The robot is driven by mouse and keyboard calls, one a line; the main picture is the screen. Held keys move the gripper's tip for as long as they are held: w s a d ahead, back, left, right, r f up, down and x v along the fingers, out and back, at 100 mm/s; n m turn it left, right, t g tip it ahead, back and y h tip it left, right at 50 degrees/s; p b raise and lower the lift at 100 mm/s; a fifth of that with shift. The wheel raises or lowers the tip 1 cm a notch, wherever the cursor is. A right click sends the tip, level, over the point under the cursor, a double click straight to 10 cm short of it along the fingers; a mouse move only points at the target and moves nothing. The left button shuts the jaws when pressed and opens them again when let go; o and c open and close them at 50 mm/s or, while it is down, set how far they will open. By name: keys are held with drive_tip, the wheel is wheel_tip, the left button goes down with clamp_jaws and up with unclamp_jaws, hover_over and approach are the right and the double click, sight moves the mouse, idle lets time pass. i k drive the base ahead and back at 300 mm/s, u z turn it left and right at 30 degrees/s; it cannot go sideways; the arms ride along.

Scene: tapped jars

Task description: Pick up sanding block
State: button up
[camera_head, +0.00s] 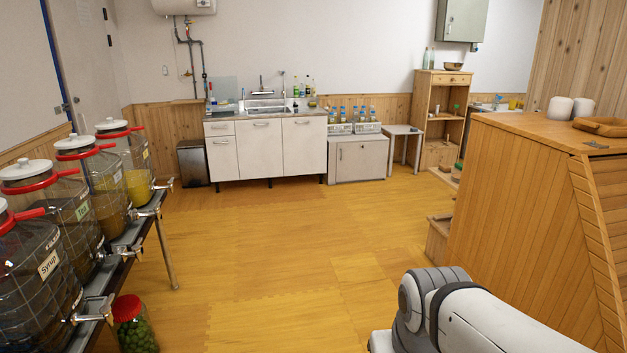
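I cannot make out a sanding block anywhere in this view. Small items on the wooden shelf unit (428,112) and on the counter at the back are too small to tell. My gripper is not in view. Only a white and grey part of my own arm shows at the bottom right.
Tapped jars (95,180) stand on a dark table (125,245) at the left. A red-lidded jar (133,325) is on the floor beside it. A sink cabinet (268,152) stands at the back. A wooden counter (510,190) fills the right. The middle floor is clear.

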sight(444, 167)
drive_tip(key=u, duration=0.15)
drive_tip(key=i, duration=1.55)
drive_tip(key=z, duration=0.55)
drive_tip(key=i, duration=1.4)
drive_tip(key=z, duration=0.7)
drive_tip(key=k, duration=0.85)
drive_tip(key=z, duration=0.2)
drive_tip(key=i, duration=0.85)
drive_tip(key=z, duration=1.2)
